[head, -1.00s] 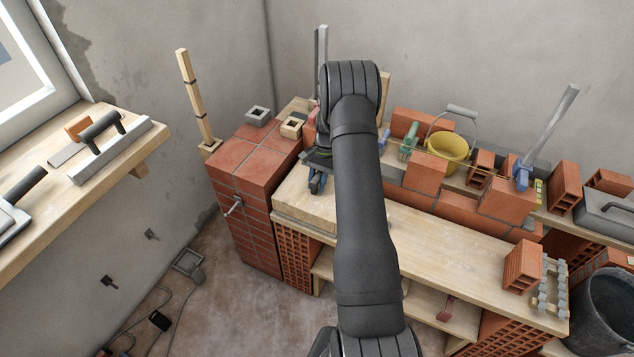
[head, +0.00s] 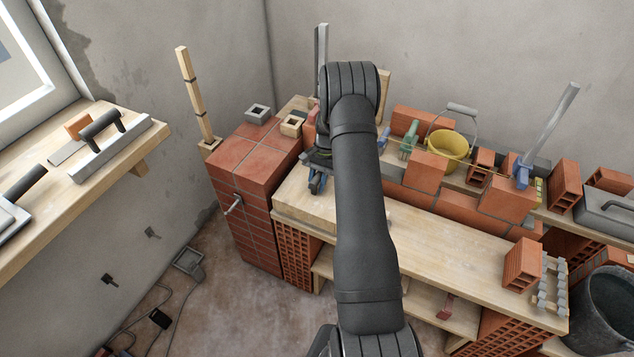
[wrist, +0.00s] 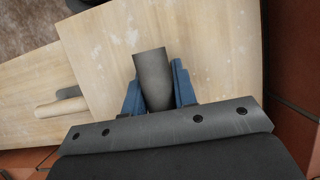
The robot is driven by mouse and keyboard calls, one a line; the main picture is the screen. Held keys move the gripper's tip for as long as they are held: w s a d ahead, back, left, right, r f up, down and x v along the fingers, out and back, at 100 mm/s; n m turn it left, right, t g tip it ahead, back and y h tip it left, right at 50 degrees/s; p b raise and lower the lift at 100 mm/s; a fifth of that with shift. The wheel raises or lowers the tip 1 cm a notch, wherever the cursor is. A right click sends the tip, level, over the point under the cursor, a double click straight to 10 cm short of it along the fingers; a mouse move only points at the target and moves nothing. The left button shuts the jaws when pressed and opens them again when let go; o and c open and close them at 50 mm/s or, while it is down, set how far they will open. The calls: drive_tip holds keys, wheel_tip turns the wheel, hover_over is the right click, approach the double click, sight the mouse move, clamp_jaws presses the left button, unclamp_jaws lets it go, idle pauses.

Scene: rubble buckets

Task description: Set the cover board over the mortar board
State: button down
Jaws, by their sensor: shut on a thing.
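My gripper (wrist: 160,92), with blue fingers, is shut on a dark grey cylindrical handle (wrist: 151,65) in the wrist view. A pale, speckled wooden board (wrist: 210,55) lies behind the handle; the join between them is hidden by my gripper. In the head view the blue fingers of my gripper (head: 317,184) show left of my arm, above a pale wooden slab (head: 298,207) at the bench's left end. I cannot tell the cover board from the mortar board for certain, and no mortar is visible.
A wooden-handled item (wrist: 60,106) lies left of the board. A brick pillar (head: 255,160) stands left of the bench. Bricks and a yellow bucket (head: 448,149) line the back. The bench top (head: 450,250) is clear right of my arm, up to a brick (head: 522,265).

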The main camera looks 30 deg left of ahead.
drive_tip(key=shift+f, duration=0.35)
drive_tip(key=c, duration=1.1)
unclamp_jaws()
drive_tip(key=v, duration=1.7)
drive_tip(key=shift+w+r, duration=0.1)
drive_tip(key=shift+r, duration=0.15)
drive_tip(key=shift+f, duration=0.1)
drive_tip(key=x, duration=1.7)
drive_tip(key=shift+f, duration=0.2)
drive_tip(key=shift+r, duration=0.15)
